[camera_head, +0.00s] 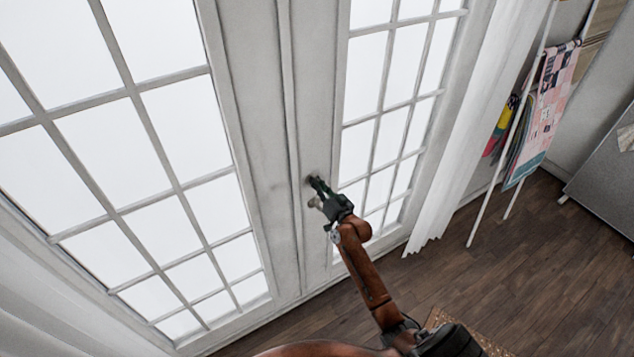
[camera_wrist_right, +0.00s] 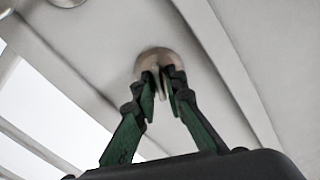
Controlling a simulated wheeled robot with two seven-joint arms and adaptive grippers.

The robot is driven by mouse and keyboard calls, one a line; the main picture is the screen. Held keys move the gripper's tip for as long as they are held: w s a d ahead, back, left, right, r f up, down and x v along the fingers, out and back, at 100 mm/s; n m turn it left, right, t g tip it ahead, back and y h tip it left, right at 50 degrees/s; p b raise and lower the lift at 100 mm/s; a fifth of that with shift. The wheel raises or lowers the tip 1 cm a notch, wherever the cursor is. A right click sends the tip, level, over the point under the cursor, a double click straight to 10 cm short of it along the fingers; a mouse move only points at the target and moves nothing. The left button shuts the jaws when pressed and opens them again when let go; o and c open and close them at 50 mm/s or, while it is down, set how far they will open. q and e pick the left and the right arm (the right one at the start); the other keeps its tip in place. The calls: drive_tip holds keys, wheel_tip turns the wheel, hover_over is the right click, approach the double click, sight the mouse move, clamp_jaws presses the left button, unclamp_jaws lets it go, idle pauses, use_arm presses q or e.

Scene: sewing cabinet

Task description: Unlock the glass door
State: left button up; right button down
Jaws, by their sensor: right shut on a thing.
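The white double glass door (camera_head: 268,130) with many panes fills the middle and left of the head view and looks closed. My right gripper (camera_head: 314,182) is at the door's middle stile, at the lock. In the right wrist view my right gripper (camera_wrist_right: 166,92) has its green and black fingers shut on the small metal thumb-turn of the round lock (camera_wrist_right: 150,61). The fingers hide much of the turn, so its exact angle is unclear. My left gripper is not in view.
A white curtain (camera_head: 470,130) hangs right of the door. A white ladder rack with quilts (camera_head: 548,105) leans at the right wall, near a grey piece of furniture (camera_head: 605,180). The dark wooden floor (camera_head: 510,270) is mostly clear there. Another knob (camera_wrist_right: 67,2) shows at the wrist view's top.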

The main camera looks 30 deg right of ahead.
drive_tip(key=m+p, duration=0.1)
drive_tip(key=m, duration=0.5)
drive_tip(key=shift+d, duration=0.15)
drive_tip(key=m+p, duration=0.1)
drive_tip(key=m, duration=0.3)
drive_tip(key=shift+f, duration=0.1)
drive_tip(key=shift+m+p, duration=0.3)
drive_tip(key=shift+m, duration=1.3)
drive_tip(key=shift+f, duration=0.1)
drive_tip(key=c, duration=2.1)
unclamp_jaws()
